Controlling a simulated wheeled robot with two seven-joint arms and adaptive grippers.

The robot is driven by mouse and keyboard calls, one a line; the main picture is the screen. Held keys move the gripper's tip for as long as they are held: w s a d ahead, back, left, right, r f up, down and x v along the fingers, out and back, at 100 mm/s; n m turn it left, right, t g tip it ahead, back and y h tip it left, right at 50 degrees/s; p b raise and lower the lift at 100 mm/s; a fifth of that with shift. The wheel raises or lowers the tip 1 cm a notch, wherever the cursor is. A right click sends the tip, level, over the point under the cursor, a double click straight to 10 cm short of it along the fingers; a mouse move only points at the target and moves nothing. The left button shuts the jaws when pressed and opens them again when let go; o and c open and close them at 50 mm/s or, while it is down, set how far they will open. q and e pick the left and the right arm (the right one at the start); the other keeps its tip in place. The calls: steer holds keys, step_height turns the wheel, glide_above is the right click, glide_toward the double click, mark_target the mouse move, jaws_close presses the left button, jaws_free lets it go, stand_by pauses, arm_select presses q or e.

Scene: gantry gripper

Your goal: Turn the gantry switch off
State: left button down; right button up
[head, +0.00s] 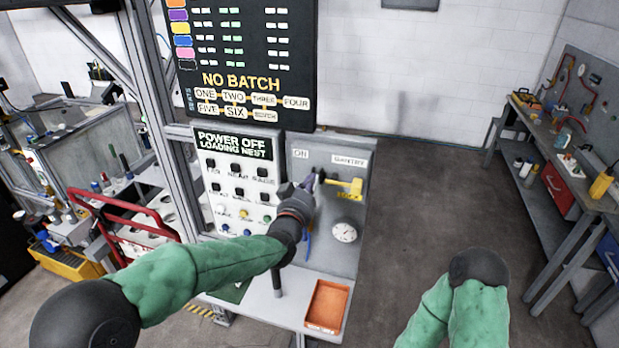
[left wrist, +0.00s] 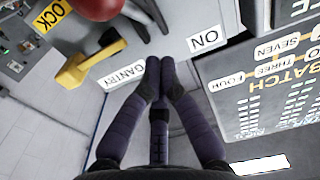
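The gantry control panel (head: 322,255) is grey, with an ON label (head: 300,154) and a GANTRY label (head: 350,161) at its top. A yellow handle-like part (head: 343,186) sticks out below the GANTRY label. It also shows in the left wrist view (left wrist: 88,62), beside a red rounded part (left wrist: 97,8) and a yellow LOCK tag (left wrist: 50,14). My left gripper (head: 316,174) is in front of the panel, just left of the yellow part. In the left wrist view its fingertips (left wrist: 160,64) are together with nothing seen between them. My right gripper is out of view.
A button panel (head: 238,185) reading POWER OFF, LOADING NEST stands left of the gantry panel. A gauge (head: 344,232) and an orange tray (head: 327,305) are below. A black NO BATCH board (head: 245,50) is above. Floor is open to the right, before a workbench (head: 560,150).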

arm_select(q)
steer(key=r+b+v, duration=0.1)
steer(key=b+v, duration=0.1)
steer(key=v, duration=0.7)
stand_by(0.7)
steer(key=s+a+f+n+g+y+b, duration=0.1)
steer(key=s+a+f+g+b, duration=0.15)
steer(key=f, duration=1.05)
steer(key=s+a+f+n+g+b, duration=0.1)
steer(key=f+g+b, duration=0.15)
steer(key=f, duration=1.05)
steer(key=s+a+f+g+y+b, duration=0.1)
steer(key=s+a+f+g+b, duration=0.15)
steer(key=f, duration=1.15)
steer(key=s+a+f+n+g+b, duration=0.2)
steer(key=s+f+g, duration=0.7)
steer(key=s+f, duration=1.4)
step_height(320, 180, down, 3)
steer(key=n+b, duration=0.2)
steer(key=b, duration=0.1)
steer(key=shift+s+a+r, duration=0.15)
steer(key=shift+s, duration=0.05)
